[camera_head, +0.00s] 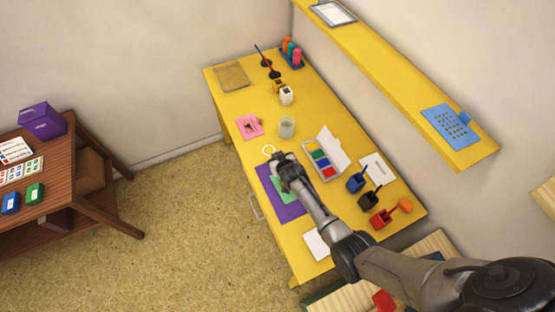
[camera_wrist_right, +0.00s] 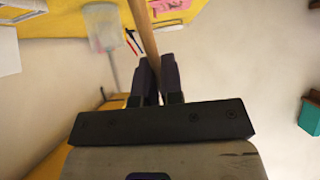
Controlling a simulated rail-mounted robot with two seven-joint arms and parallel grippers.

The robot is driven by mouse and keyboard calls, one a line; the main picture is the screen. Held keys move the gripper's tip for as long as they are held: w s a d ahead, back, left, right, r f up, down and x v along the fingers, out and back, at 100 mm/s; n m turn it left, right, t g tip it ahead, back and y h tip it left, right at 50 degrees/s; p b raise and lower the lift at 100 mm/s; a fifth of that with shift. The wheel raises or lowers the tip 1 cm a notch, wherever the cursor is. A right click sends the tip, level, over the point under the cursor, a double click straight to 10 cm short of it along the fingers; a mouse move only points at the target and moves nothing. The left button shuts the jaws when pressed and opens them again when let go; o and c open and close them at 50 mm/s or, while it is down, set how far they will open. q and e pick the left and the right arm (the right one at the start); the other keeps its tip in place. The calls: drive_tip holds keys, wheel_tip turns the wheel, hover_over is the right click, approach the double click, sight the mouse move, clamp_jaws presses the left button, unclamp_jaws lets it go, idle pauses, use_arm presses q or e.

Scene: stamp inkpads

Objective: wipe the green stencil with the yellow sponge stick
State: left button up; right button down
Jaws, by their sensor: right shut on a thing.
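The green stencil (camera_head: 285,196) lies on a purple mat (camera_head: 290,213) near the left edge of the yellow table. My right arm covers part of it in the head view. My right gripper (camera_head: 279,160) is at the far end of the mat, just beyond the stencil. In the right wrist view the gripper (camera_wrist_right: 157,80) is shut on a plain wooden stick (camera_wrist_right: 146,35). The stick runs up out of that frame, so its sponge end does not show. The stick cannot be made out in the head view. My left gripper is not in view.
A yellow shelf (camera_head: 400,75) overhangs the back.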

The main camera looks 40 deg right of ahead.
drive_tip(key=shift+s, duration=0.2)
drive_tip(key=shift+s+a+p, duration=0.1)
drive_tip(key=shift+s+p, duration=0.15)
drive_tip(key=shift+p, duration=0.2)
drive_tip(key=shift+s, duration=0.3)
drive_tip(key=shift+s+p, duration=0.25)
drive_tip(key=shift+p, duration=0.15)
drive_tip(key=shift+s, duration=0.2)
drive_tip(key=shift+f, duration=0.1)
drive_tip(key=shift+w, duration=0.25)
